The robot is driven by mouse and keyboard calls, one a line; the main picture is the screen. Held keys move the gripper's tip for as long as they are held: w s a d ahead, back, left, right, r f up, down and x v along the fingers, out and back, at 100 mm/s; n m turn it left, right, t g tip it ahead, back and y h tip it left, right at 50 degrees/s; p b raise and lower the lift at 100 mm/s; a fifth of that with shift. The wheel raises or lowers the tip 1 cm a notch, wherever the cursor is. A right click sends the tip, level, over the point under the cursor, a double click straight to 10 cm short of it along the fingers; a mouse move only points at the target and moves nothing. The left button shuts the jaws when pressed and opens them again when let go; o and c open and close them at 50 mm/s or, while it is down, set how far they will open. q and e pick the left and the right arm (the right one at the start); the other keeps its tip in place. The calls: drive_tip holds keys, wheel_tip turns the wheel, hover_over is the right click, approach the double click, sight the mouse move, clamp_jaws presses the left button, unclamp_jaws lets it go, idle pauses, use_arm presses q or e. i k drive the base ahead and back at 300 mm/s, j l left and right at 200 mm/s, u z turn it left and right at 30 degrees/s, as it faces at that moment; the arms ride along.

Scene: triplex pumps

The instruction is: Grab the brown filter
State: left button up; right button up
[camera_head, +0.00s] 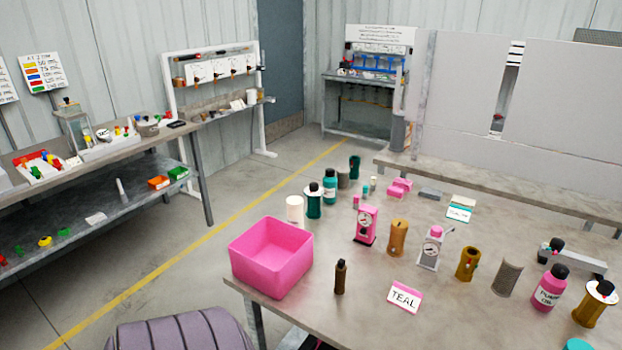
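Several brown items stand on the grey table (370,310), and I cannot tell for sure which one is the brown filter. A dark brown slim bottle-like item (340,278) stands near the front edge, right of the pink bin. An orange-brown cylinder (397,239) stands upright between a pink gauge device (365,226) and a white gauge device (430,250). A mustard-brown cylinder (467,264) with a dark open top stands further right. A brown container with a black cap (592,305) is at the right edge. Neither of my grippers is in view.
A pink bin (268,267) sits at the table's left corner. Teal bottles, a white cylinder (295,210) and a grey mesh cylinder (507,278) stand around. A ribbed purple-grey object (183,332) is below. A shelf bench (90,160) stands left.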

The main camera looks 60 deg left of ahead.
sight(340, 268)
drive_tip(key=u, duration=1.65)
